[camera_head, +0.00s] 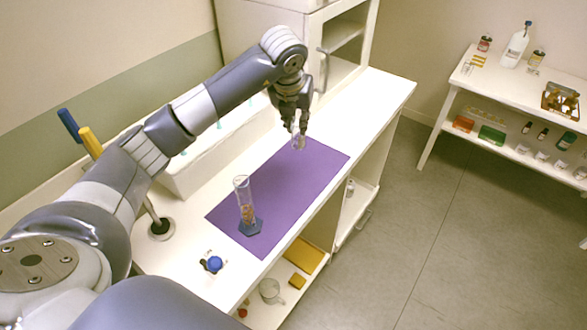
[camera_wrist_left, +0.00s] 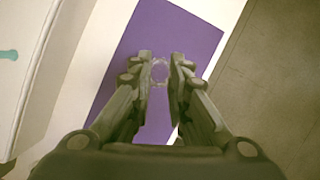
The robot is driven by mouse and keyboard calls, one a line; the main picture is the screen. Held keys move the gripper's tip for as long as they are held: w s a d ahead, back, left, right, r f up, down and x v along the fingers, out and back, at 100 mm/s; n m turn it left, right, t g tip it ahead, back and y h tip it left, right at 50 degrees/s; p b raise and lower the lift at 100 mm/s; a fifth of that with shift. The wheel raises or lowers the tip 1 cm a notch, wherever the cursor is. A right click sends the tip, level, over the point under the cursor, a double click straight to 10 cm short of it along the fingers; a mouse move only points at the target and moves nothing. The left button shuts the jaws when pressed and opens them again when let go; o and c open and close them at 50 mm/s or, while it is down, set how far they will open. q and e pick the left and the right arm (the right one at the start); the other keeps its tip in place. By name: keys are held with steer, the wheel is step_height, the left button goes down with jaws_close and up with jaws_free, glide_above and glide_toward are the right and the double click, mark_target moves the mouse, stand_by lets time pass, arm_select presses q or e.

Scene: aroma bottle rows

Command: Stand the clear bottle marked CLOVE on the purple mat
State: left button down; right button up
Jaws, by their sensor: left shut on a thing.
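My left gripper (camera_head: 297,122) is over the far part of the purple mat (camera_head: 300,178), shut on a small clear bottle (camera_head: 298,142). In the left wrist view, the fingers (camera_wrist_left: 160,75) stand on either side of the round clear bottle (camera_wrist_left: 160,71), with the purple mat (camera_wrist_left: 185,35) beneath. I cannot read any marking on the bottle. I cannot tell whether its base touches the mat. My right gripper is not in view.
A clear graduated cylinder (camera_head: 243,200) with a blue base stands on the near part of the mat. A small blue-capped item (camera_head: 213,264) is on the white bench near the mat. A white cabinet (camera_head: 345,45) stands behind. The mat's middle is clear.

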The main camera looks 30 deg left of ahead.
mark_target(295, 148)
arm_select(q)
steer(key=f, duration=0.2)
steer(key=f+p, duration=0.1)
steer(key=s+f+p, duration=0.1)
steer(key=f, duration=0.1)
steer(key=shift+f, duration=0.35)
steer(key=f, duration=0.2)
steer(key=f+p, duration=0.1)
steer(key=shift+w+f, duration=0.2)
steer(key=shift+f, duration=0.3)
steer(key=c, duration=1.8)
jaws_free()
steer(key=shift+o, duration=1.3)
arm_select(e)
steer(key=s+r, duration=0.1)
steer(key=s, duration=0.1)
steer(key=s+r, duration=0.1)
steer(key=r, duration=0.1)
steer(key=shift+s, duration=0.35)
